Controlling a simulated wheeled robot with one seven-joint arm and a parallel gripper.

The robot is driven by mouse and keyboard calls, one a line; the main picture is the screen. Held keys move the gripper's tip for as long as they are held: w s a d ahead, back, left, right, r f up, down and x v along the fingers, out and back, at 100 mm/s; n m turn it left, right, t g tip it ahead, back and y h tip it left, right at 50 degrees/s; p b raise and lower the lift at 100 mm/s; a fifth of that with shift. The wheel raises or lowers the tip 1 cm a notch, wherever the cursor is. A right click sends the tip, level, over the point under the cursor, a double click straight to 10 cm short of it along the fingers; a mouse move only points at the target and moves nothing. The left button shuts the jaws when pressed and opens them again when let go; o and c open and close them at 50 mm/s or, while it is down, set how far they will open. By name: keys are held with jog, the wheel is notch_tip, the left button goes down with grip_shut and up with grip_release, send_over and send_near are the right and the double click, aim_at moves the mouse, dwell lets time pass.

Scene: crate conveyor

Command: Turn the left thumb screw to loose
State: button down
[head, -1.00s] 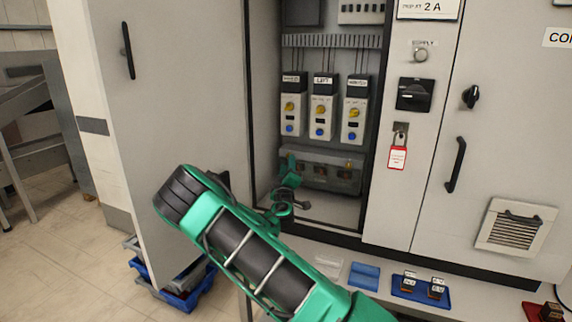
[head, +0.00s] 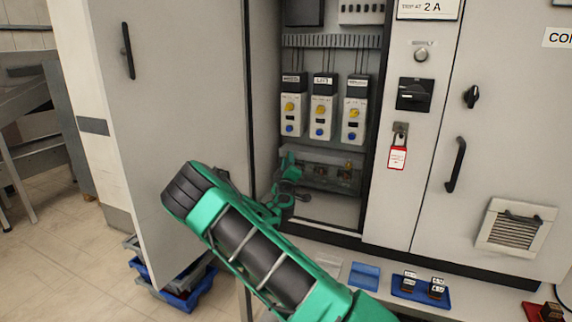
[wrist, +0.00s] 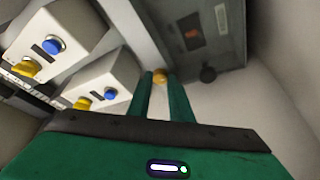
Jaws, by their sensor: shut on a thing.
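The left thumb screw (wrist: 160,75) is a small brass knob at the edge of a grey block (wrist: 205,30) in the wrist view. My gripper (wrist: 161,78) has its two green fingers shut on it, one on each side. In the head view my gripper (head: 287,162) reaches into the open cabinet at the left end of the same block (head: 318,182), and the left screw is hidden behind it. Another brass screw (head: 348,163) shows at the right of the block. How far the left screw is turned cannot be seen.
Several white modules (head: 322,115) with yellow and blue knobs sit above the block. The open cabinet door (head: 185,90) stands left of my arm. A red tag (head: 397,157) hangs at the right. A blue tray (head: 418,290) with small parts lies on the ledge below.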

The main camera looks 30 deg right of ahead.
jog(key=shift+n+y, duration=0.5)
jog(key=shift+n, duration=0.6)
jog(key=shift+f, duration=0.1)
jog(key=c, duration=1.6)
grip_release()
jog(key=v, duration=1)
jog(key=shift+s+a, duration=0.25)
jog(key=shift+a, duration=0.05)
